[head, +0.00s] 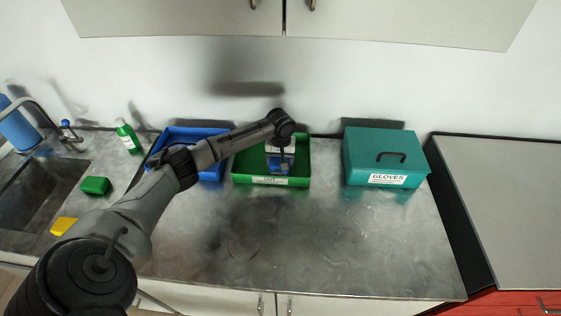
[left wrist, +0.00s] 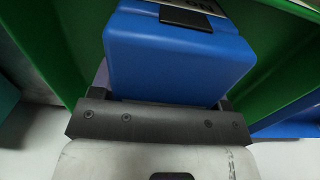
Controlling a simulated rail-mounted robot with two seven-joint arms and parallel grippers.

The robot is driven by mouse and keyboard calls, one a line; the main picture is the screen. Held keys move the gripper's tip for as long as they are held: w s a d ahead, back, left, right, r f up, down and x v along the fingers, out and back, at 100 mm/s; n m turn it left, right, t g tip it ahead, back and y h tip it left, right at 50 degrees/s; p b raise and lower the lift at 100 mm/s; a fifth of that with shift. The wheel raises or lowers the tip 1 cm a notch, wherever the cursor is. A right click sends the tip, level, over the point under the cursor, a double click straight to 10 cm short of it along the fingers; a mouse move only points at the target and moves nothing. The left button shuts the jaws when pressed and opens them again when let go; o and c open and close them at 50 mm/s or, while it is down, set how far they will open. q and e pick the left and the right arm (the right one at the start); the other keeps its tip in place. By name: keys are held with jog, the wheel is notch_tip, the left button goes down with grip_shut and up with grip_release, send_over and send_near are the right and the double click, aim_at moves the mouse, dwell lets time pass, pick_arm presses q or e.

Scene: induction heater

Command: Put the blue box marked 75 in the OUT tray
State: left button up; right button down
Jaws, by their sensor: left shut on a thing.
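The blue box (left wrist: 178,62) fills the middle of the left wrist view, between the fingers of my left gripper (left wrist: 165,100). A dark patch with part of a light label shows at its top edge, but the marking cannot be read. In the head view my left gripper (head: 279,160) reaches down inside the green OUT tray (head: 242,178), and a little of the blue box (head: 278,169) shows there. My left gripper is shut on the box. Green tray walls stand on both sides of it. Whether the box touches the tray floor cannot be told. My right gripper is not in view.
A blue tray (head: 212,174) stands left of the green tray, partly behind my arm. A teal GLOVES box (head: 360,155) stands to the right. A green bottle (head: 127,138), a green block (head: 95,185), a yellow block (head: 64,226) and a sink (head: 40,190) are at left. The front counter is clear.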

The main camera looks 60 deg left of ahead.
pick_arm(q)
jog(key=shift+f, duration=0.3)
jog(key=o, duration=1.2)
jog(key=shift+f, duration=0.1)
notch_tip(320, 180, up, 12)
jog(key=shift+r+p, duration=0.15)
jog(key=shift+p, duration=0.7)
